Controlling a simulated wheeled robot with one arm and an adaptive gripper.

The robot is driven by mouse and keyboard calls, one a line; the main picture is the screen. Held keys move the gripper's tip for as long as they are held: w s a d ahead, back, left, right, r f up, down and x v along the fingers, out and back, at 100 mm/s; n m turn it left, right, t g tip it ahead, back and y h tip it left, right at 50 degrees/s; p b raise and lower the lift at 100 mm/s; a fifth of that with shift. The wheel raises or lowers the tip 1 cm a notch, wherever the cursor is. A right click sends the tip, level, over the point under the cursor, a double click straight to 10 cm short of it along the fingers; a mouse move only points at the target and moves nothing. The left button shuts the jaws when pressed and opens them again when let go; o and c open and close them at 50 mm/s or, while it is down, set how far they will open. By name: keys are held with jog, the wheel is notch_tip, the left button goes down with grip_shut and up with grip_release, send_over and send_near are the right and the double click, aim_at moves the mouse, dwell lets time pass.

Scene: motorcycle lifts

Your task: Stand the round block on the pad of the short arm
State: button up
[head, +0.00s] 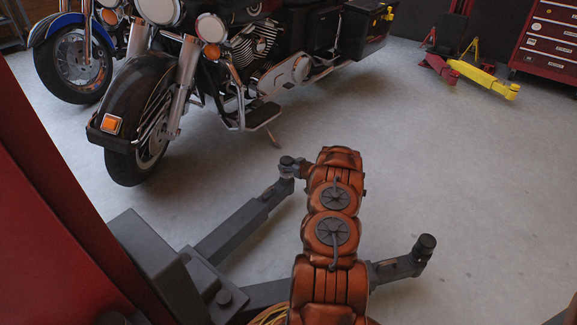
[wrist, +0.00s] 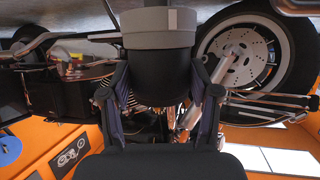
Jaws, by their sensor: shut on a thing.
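My gripper (wrist: 160,78) is shut on the round block, a dark cylinder (wrist: 160,85) held between its two fingers in the wrist view. A wider light-grey banded part (wrist: 159,28) adjoins the cylinder's top in that picture; I cannot tell whether it belongs to the block. In the head view my own orange arm hides gripper and block. Two grey lift arms show there. One (head: 240,228) reaches up to a round dark pad (head: 288,163) beside my arm's far end. The other (head: 395,268) reaches right to a round dark pad (head: 426,242). Which is shorter is unclear.
A red lift post (head: 50,220) stands at the left. A black motorcycle (head: 135,115) and a blue one (head: 75,60) stand behind the lift arms. A yellow jack (head: 485,78) and red tool chest (head: 548,40) are at the back right. The floor at right is clear.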

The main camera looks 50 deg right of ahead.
jog(key=o, duration=1.2)
jog(key=shift+o, duration=0.2)
